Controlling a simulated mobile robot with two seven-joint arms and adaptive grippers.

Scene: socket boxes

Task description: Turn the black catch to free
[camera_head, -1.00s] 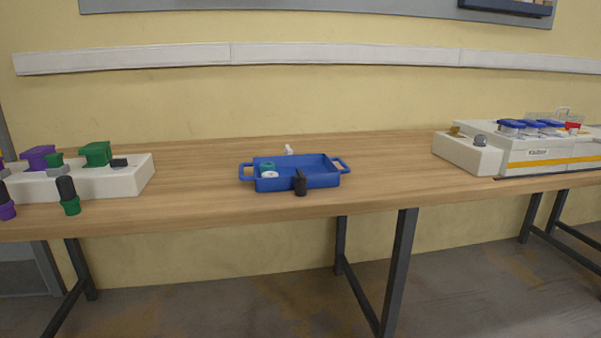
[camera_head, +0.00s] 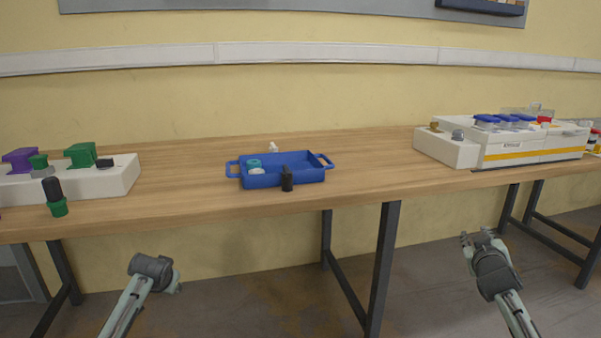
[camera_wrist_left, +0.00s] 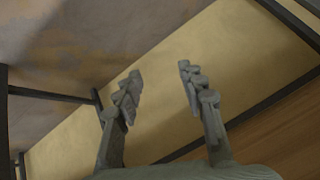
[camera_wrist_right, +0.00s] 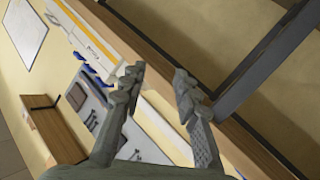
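A white box (camera_head: 120,183) stands at the left of the table, with a small black piece (camera_head: 105,163) on top that may be the black catch. It is too small to tell its setting. A green block (camera_head: 81,154) and a purple block (camera_head: 20,159) stand on the same box. My left gripper (camera_head: 172,284) is below the table's front edge; in the left wrist view its fingers (camera_wrist_left: 157,82) are apart and empty. My right gripper (camera_head: 474,238) is low in front of the table at the right; its fingers (camera_wrist_right: 158,74) are apart and empty in the right wrist view.
A blue tray (camera_head: 305,174) with small items sits mid-table, with a black cylinder (camera_head: 287,180) at its front. A black and green plug (camera_head: 55,197) stands before the white box. A white device (camera_head: 500,155) with blue caps is at the right. The table (camera_head: 185,185) between is clear.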

